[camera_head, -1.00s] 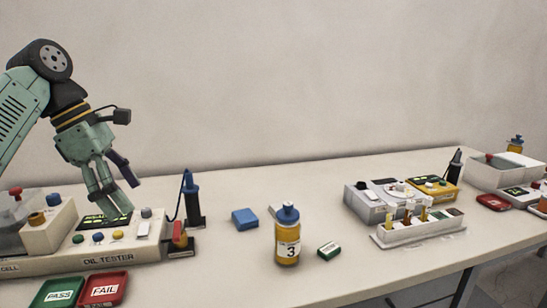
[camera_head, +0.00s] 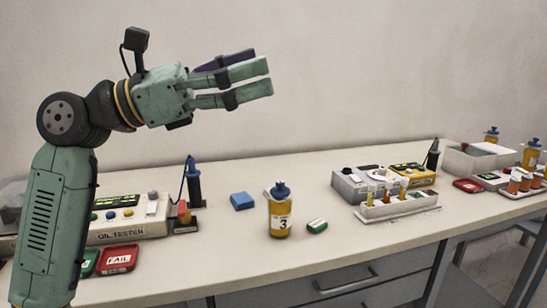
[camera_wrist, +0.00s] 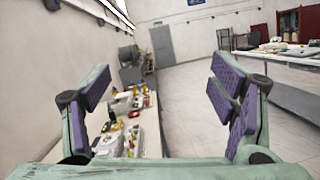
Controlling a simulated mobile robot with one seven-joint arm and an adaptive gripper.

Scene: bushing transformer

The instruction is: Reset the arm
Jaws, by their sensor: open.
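My gripper (camera_head: 262,77) is raised above the bench in the head view, pointing right and roughly level. It is open and empty. In the wrist view its two purple-padded fingers (camera_wrist: 165,95) stand wide apart with nothing between them. My arm rises at the left of the head view and hides part of the oil tester (camera_head: 125,218) and the green tray. The gripper is apart from everything on the bench.
On the bench (camera_head: 240,260) stand a yellow bottle marked 3 (camera_head: 280,212), a blue block (camera_head: 242,201), a dark blue probe (camera_head: 193,182), a red FAIL tray (camera_head: 117,259) and a rack of vials (camera_head: 395,206). The air around the gripper is clear, with the wall (camera_head: 400,60) behind.

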